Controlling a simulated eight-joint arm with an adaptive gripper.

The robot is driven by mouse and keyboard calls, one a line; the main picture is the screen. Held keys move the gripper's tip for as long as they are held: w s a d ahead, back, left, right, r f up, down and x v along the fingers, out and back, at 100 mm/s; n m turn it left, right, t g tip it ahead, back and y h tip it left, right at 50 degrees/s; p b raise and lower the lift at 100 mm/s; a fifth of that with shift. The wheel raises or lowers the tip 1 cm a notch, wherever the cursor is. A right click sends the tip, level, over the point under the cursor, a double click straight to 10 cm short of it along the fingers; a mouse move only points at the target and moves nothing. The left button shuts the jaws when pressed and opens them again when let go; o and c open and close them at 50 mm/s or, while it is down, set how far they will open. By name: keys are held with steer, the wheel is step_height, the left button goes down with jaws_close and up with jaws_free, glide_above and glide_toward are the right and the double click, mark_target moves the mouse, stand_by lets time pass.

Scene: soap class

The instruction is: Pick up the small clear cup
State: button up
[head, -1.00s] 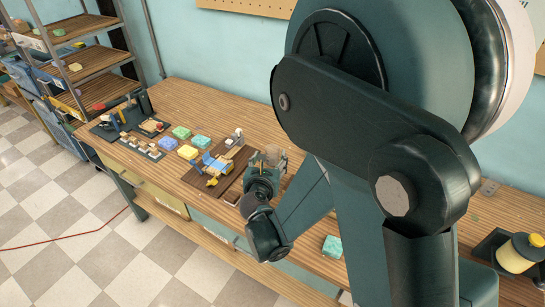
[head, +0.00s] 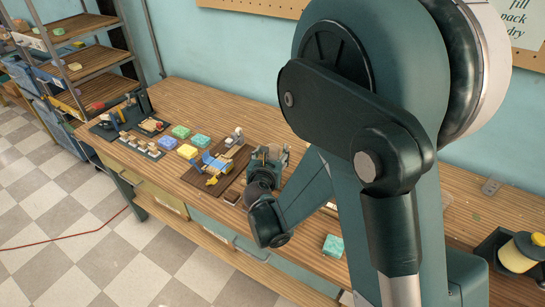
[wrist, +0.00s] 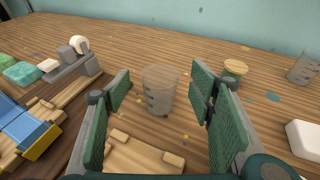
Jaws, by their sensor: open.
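A small clear cup (wrist: 160,88) with dark measuring marks stands upright on the wooden bench in the wrist view. It is between and a little beyond my open fingers. In the head view my gripper (head: 268,158) is low over the bench, at the right of the dark wooden board; the cup cannot be made out there. Another clear marked cup (wrist: 304,68) stands at the far right of the wrist view.
A small jar with a yellowish lid (wrist: 234,70) stands behind the right finger. A white block (wrist: 304,139) lies at right. The blue and yellow device (head: 213,164) lies on a board at left. A teal soap block (head: 333,246) lies near the bench's front edge.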

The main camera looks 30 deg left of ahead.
mark_target(273, 145)
steer(key=shift+b+x, duration=0.35)
steer(key=shift+x, duration=1.4)
steer(key=c, duration=0.8)
